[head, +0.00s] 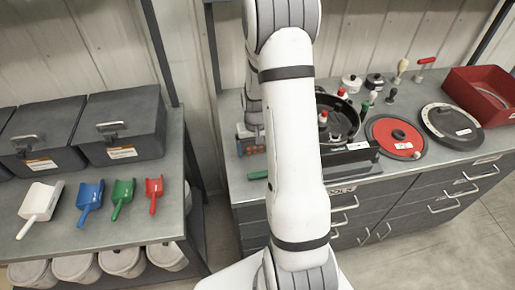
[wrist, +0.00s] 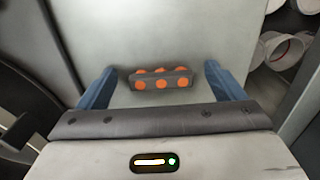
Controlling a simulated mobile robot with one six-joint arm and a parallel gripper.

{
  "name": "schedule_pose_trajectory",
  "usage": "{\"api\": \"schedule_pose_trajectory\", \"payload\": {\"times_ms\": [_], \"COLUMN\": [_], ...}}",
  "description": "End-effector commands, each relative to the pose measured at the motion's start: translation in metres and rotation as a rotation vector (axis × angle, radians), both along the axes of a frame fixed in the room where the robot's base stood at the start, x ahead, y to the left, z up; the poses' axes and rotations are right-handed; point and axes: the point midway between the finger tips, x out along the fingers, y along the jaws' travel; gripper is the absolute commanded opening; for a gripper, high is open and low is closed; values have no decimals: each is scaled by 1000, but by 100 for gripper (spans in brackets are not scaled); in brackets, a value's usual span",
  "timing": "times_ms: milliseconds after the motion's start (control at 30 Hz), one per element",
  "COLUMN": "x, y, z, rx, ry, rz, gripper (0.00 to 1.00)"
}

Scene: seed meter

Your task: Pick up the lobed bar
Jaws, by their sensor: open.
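A short dark grey bar with orange round lobes (wrist: 177,75), which matches the lobed bar, shows in the wrist view on a light grey surface. It lies crosswise, between and slightly beyond the line of my fingertips. My gripper (wrist: 159,67) is open, with one blue finger left of the bar and one right of it. Gaps show at both ends of the bar, so no finger seems to touch it. How high the fingers are above the surface is hard to tell. In the head view my arm hides much of this part of the bench.
The grey bench (head: 237,187) has a black round pan (head: 345,108), a red disc (head: 395,138), a dark disc (head: 451,125) and a red tray (head: 481,97). A green piece (head: 258,175) lies near its front edge. Coloured scoops (head: 90,197) lie on the left bench.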

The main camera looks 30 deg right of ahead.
Motion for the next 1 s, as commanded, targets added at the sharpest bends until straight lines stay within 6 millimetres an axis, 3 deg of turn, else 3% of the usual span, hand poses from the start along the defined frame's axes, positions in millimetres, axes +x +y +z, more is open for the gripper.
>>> {"api": "schedule_pose_trajectory", "payload": {"times_ms": [600,867,1000], "x": [0,0,1], "y": [0,0,0], "z": [0,2,13], "rx": [0,0,-1], "ry": [0,-1,-3], "rz": [0,0,1], "gripper": [42,41,41]}}
